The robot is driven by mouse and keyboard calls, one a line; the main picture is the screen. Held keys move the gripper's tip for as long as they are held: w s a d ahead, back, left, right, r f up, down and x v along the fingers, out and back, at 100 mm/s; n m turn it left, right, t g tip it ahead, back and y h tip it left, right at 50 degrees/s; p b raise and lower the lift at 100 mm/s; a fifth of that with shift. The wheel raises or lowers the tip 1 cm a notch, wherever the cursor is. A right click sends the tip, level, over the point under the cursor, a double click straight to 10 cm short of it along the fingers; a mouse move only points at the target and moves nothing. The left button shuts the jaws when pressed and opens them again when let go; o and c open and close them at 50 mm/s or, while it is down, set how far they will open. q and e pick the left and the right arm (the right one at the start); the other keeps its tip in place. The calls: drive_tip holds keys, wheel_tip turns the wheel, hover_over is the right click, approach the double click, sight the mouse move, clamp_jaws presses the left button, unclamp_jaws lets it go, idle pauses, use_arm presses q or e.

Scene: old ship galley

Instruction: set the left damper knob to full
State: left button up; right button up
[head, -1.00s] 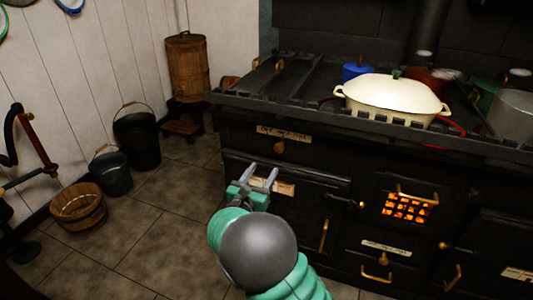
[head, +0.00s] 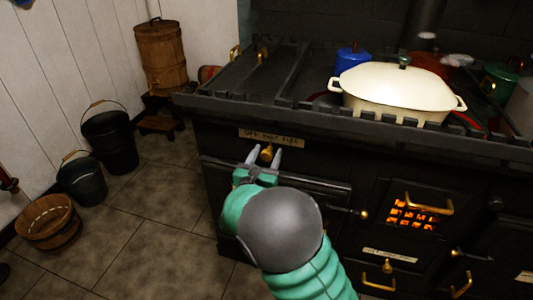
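The left damper knob (head: 266,152) is a small brass knob on the black stove front, just below a pale label (head: 271,138) with lettering too small to read surely. My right gripper (head: 265,157) points at the stove front. Its two grey fingers are spread, one on each side of the knob in the picture, with small gaps showing. I cannot tell how deep the knob sits between them. The knob's lower part is near the green palm and its pointing direction is unclear. My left gripper is not in view.
The black stove (head: 230,103) has a railed top bearing a cream casserole (head: 395,92) and a blue pot (head: 352,60). An oven door handle (head: 335,212) and a glowing grate (head: 410,215) are to the right. Buckets (head: 110,140) stand on the floor at left.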

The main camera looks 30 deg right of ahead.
clamp_jaws()
idle(1.2)
